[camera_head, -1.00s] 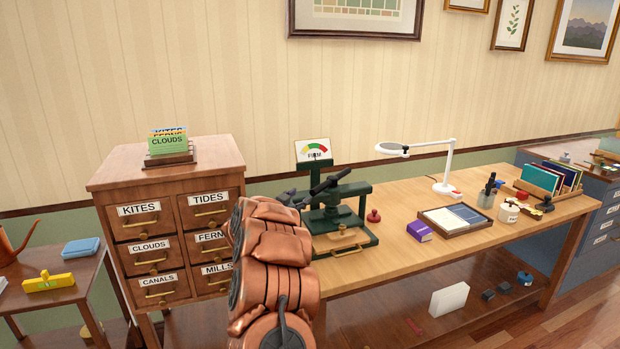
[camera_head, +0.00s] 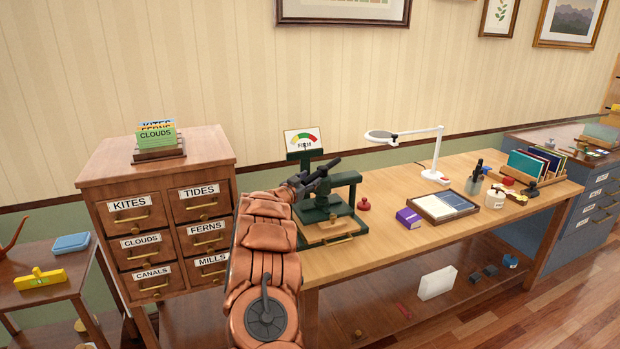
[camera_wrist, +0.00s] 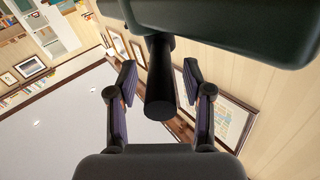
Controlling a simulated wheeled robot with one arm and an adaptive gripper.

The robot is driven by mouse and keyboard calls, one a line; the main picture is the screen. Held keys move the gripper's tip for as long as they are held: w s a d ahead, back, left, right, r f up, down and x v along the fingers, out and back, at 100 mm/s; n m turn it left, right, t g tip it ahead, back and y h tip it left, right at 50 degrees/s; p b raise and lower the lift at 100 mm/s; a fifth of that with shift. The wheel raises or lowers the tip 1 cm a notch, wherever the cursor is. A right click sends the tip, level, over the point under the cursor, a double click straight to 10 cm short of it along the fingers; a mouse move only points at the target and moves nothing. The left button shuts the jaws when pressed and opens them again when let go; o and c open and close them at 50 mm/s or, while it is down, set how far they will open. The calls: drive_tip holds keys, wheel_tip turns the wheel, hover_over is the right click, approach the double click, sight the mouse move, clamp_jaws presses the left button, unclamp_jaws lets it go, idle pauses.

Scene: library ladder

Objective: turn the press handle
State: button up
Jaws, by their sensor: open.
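The press (camera_head: 345,203) is dark green and stands on the wooden table, with a wooden board and brass pull at its front. A dial (camera_head: 303,140) marked FIRM stands behind it. Its dark handle bar (camera_head: 326,167) slants up to the right above the frame. My gripper (camera_head: 302,185) is at the handle's lower left end, partly hidden by my arm. In the wrist view my gripper (camera_wrist: 158,76) is open, with one finger on each side of the round dark handle end (camera_wrist: 159,92). Gaps show between the fingers and the handle.
A drawer cabinet (camera_head: 160,215) stands close on the left. On the table are a red knob-like stamp (camera_head: 363,204), a purple box (camera_head: 408,217), a tray (camera_head: 443,206) and a white lamp (camera_head: 436,150). Bare tabletop lies in front of the press.

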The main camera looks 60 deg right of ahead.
drive_tip(key=shift+d, duration=0.35)
drive_tip(key=shift+c, duration=0.4)
clamp_jaws()
